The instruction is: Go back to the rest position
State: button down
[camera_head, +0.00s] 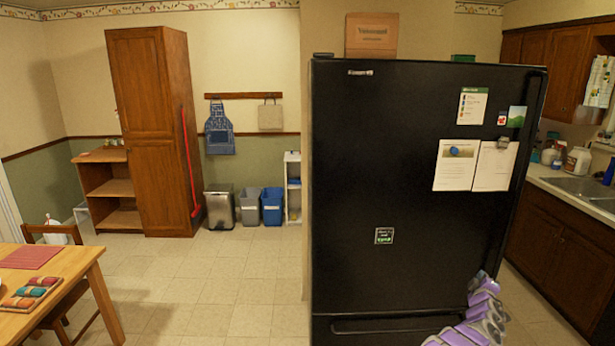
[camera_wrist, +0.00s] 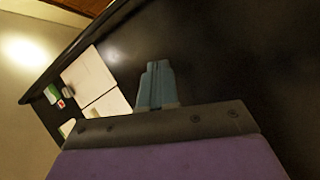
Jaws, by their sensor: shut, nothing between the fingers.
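My gripper (camera_wrist: 157,66) shows in the wrist view, its blue-grey fingers together and empty, pointing toward the black fridge. In the head view my purple and grey arm rises at the lower right, in front of the fridge's lower right part; the fingers cannot be made out there. The black fridge (camera_head: 400,150) stands upright and closed in the middle right of the head view. It also fills much of the wrist view (camera_wrist: 230,60), tilted, with white papers (camera_wrist: 88,75) on its door. The gap between my gripper and the fridge cannot be judged.
The sink counter (camera_head: 575,185) is at the far right, beyond the fridge. A wooden table (camera_head: 85,280) with a chair (camera_head: 60,235) is at the lower left. A tall wooden cabinet (camera_head: 150,120) and bins (camera_head: 245,206) line the back wall. The tiled floor (camera_head: 210,280) between is clear.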

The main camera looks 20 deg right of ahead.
jog(key=w+a+r+m+y, duration=0.1)
jog(key=w+a+m+y, duration=0.1)
jog(key=w+a, duration=0.55)
jog(key=w+a+r+m+y, duration=0.1)
jog(key=w+a+r+y, duration=0.3)
jog(key=a, duration=0.7)
jog(key=w+a+f+m+y, duration=0.1)
jog(key=w+a+m, duration=0.1)
jog(key=w+a, duration=0.6)
jog(key=s+a+r+n+g+y+b, duration=0.1)
jog(key=s+a+r+y, duration=0.2)
jog(key=a, duration=1)
jog(key=s+a+r+n+g+y, duration=0.15)
jog(key=a+r, duration=0.25)
jog(key=a, duration=1)
jog(key=s+a+r+g+y, duration=0.2)
jog(key=s+a+g+y, duration=0.15)
jog(key=s+a, duration=1.2)
jog(key=s+a+f+g+h+b, duration=0.1)
jog(key=s+g, duration=0.5)
jog(key=s, duration=2.8)
jog(key=shift+s+a+f+m+g+h, duration=0.35)
jog(key=shift+a+f, duration=0.5)
jog(key=shift+a, duration=0.3)
